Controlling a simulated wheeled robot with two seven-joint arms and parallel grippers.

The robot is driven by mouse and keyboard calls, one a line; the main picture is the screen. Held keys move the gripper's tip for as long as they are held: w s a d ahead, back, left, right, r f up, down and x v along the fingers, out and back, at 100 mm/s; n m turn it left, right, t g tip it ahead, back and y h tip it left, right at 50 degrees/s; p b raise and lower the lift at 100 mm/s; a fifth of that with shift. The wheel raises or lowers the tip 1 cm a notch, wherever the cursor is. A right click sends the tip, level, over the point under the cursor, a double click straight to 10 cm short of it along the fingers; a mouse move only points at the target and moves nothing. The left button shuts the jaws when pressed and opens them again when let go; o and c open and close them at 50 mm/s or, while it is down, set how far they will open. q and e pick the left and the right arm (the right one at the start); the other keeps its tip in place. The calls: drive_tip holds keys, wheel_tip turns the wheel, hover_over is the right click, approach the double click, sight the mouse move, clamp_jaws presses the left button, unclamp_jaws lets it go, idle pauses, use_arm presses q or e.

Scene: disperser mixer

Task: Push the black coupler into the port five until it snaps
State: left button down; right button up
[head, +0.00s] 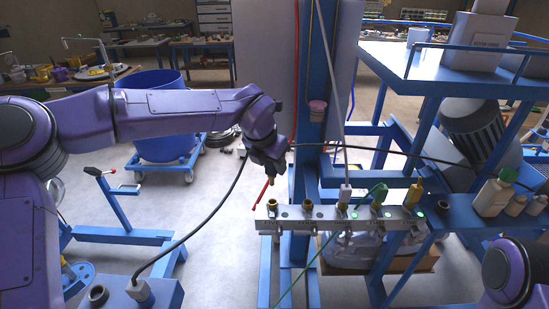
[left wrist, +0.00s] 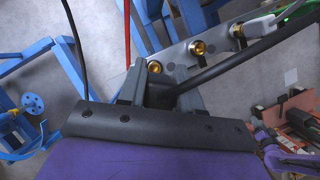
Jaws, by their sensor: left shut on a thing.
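My left gripper (head: 270,171) is shut on the black coupler (left wrist: 160,95), shown between the fingers in the left wrist view. A brass tip (head: 271,181) points down below the gripper. The coupler hangs above the left end of the grey port bar (head: 291,226), apart from it. The leftmost brass port (head: 273,203) and the second brass port (head: 307,206) are bare. White (head: 345,192), green (head: 379,191) and yellow (head: 415,193) couplers stand in the others. I cannot read the port numbers. My right gripper is out of view.
A black cable (head: 216,207) loops from the gripper area to a grey fitting (head: 140,289) at lower left. Another dark cable runs right behind the bar. A blue post (head: 303,120) stands behind the bar. Bottles (head: 494,195) stand on the right shelf.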

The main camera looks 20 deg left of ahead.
sight(274, 178)
use_arm(q)
drive_tip(key=shift+w+r+n, duration=0.1)
drive_tip(key=shift+r+n, duration=0.05)
drive_tip(key=shift+n, duration=0.25)
drive_tip(key=shift+a, duration=0.1)
drive_tip(key=shift+f+b, duration=0.4)
drive_tip(key=shift+f, duration=0.05)
wheel_tip(274, 178, down, 5)
drive_tip(key=b, duration=0.3)
drive_tip(key=shift+w+r, duration=0.1)
drive_tip(key=shift+r, duration=0.1)
drive_tip(key=shift+f, duration=0.2)
drive_tip(key=shift+r, duration=0.1)
idle(0.8)
